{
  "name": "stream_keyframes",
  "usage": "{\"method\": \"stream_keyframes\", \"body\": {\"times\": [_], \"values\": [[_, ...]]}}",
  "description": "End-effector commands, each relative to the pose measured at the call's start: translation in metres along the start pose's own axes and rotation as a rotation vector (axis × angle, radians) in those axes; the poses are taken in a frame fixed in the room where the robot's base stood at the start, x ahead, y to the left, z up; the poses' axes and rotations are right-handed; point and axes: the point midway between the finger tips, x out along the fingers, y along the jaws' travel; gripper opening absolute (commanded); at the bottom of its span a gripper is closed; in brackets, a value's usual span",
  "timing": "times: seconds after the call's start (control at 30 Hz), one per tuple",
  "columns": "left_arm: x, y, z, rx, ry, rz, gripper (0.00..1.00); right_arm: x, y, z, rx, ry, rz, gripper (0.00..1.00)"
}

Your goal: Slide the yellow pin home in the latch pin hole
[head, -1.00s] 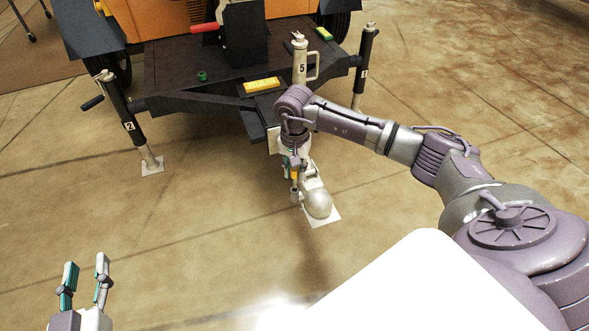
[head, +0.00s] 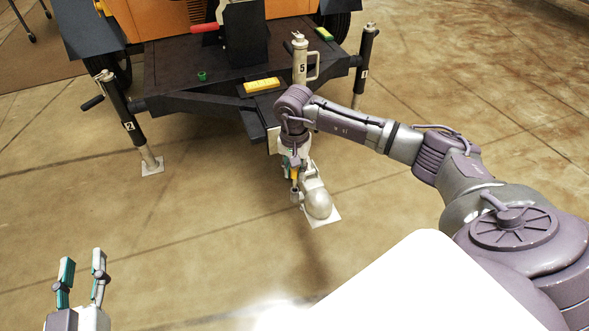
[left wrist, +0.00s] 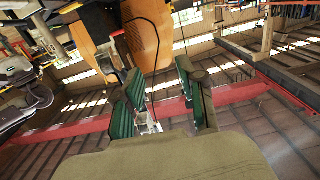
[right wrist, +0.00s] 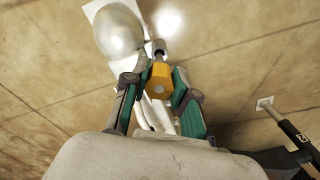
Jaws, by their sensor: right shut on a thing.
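The yellow pin (right wrist: 158,82) is between the fingers of my right gripper (right wrist: 153,88), which is shut on it. In the head view the yellow pin (head: 294,173) is a small patch by my right gripper (head: 293,168), just left of the silver coupler (head: 318,203) at the front of the trailer tongue. In the right wrist view the coupler (right wrist: 118,34) is at upper left, with a grey cylindrical part (right wrist: 158,48) at the pin's far end. The latch pin hole cannot be made out. My left gripper (head: 82,280) is open and empty at lower left, far from the coupler.
The black trailer frame (head: 190,85) spans the back, with jack legs (head: 128,125) at its sides and a jack marked 5 (head: 300,62) near the tongue. A yellow block (head: 262,85) lies on the frame. The floor between my left gripper and the coupler is clear.

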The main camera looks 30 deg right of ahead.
Motion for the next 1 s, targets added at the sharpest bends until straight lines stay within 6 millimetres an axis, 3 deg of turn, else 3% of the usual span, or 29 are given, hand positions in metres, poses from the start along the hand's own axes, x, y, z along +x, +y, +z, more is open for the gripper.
{"method": "stream_keyframes", "body": {"times": [1.0], "values": [[0.001, 0.004, -0.025, -0.003, 0.151, 0.008, 0.4, 0.009, 0.0, 0.0, 0.0, 0.0, 0.0, 0.0]]}}
